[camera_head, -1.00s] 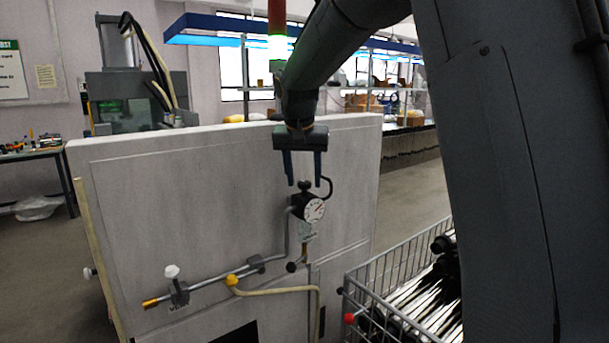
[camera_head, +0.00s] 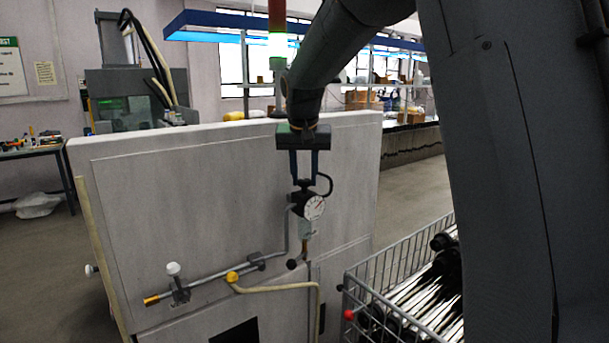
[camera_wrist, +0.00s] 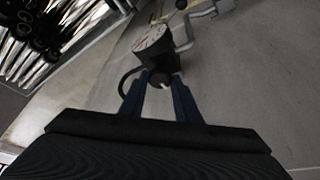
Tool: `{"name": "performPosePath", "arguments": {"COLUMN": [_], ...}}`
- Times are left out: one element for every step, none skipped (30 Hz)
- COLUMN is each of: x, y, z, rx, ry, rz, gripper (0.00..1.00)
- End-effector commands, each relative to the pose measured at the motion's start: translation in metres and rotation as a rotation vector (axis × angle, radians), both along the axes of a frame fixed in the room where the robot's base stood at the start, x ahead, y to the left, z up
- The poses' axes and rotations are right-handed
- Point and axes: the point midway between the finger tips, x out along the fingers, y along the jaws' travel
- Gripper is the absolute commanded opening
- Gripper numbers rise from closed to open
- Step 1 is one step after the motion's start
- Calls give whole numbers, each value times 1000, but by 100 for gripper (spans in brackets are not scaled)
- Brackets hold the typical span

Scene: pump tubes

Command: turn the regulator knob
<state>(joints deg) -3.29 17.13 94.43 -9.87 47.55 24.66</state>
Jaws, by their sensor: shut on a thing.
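The regulator is a dark block with a round white gauge (camera_head: 314,208) on the grey panel, near the panel's right side. Its black knob (camera_wrist: 161,80) points up from the block and sits between my fingertips. My gripper (camera_head: 303,182) comes down from above and is shut on the knob, one blue finger on each side. In the wrist view my gripper (camera_wrist: 160,88) holds the knob, with the gauge (camera_wrist: 153,39) just beyond it. In the head view the knob is mostly hidden between the fingertips.
A grey pipe (camera_head: 215,281) with a white-handled valve (camera_head: 173,269) and a yellow fitting (camera_head: 232,277) runs left of the regulator. A black hose (camera_head: 328,184) curves close beside my right finger. A wire basket (camera_head: 400,262) of dark tubes stands at the lower right.

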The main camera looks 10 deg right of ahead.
Motion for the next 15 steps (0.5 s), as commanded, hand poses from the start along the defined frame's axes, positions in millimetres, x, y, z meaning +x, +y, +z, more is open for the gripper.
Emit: {"name": "performPosePath", "arguments": {"x": [0,0,0,0,0,0,0,0,0,0,0,0,0,0,0], "y": [-1,-1,-1,-2,-2,-2,-3,-3,-3,-3,-3,-3,-3,-3,-3], "z": [1,2,2,2,2,2,2,2,2,2,2,2,2,2,2], "rx": [0,0,1,1,1,0,1,0,1,0,0,0,0,0,0], "ry": [-1,-1,-1,-1,-1,-1,-1,-2,-2,-3,-3,-3,-3,-3,-3], "rz": [28,49,78,100,121,148,168,190,217,236,255,278,295,309,328], "gripper": [7,7,7,7,7,7,7,7,7,7,7,7,7,7,7]}}
